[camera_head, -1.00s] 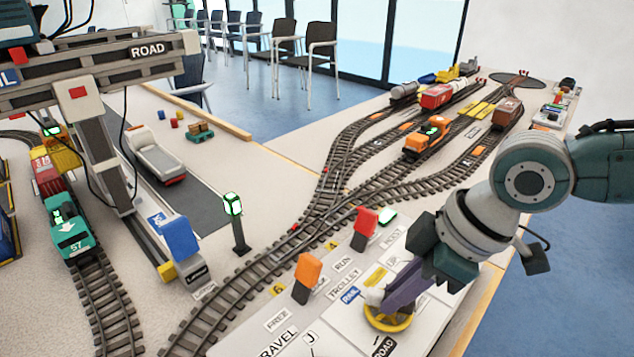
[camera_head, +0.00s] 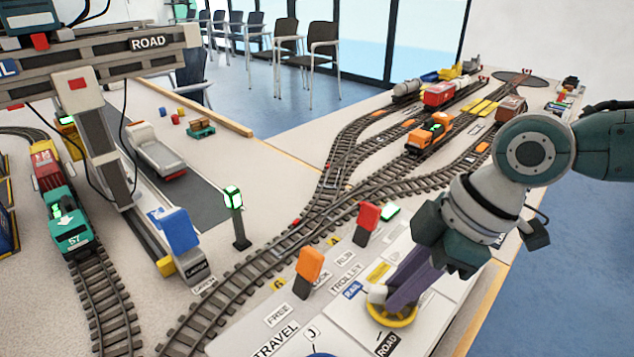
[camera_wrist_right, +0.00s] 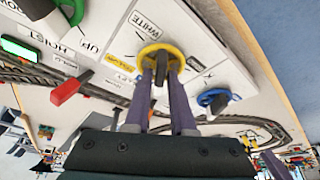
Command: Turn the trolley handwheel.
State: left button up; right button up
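The trolley handwheel is a yellow ring (camera_head: 401,321) low on the pale control panel, near the TROLLEY, RAIL and ROAD labels. It also shows in the right wrist view (camera_wrist_right: 176,50), with a dark raised grip at its centre. My right gripper (camera_head: 385,298) reaches down over it. In the wrist view its two purple-grey fingers (camera_wrist_right: 161,68) stand on either side of the dark grip. I cannot tell whether both fingers press on it. My left gripper is not in view.
A blue handwheel (camera_wrist_right: 206,98) sits beside the yellow one. Red (camera_head: 366,221) and orange (camera_head: 309,263) levers stand on the panel. Behind are tracks with an orange locomotive (camera_head: 428,137), a green signal post (camera_head: 236,215) and the grey gantry crane (camera_head: 100,150).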

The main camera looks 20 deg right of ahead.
jog(key=o, duration=0.3)
jog(key=p+v, duration=0.2)
jog(key=v, duration=0.8)
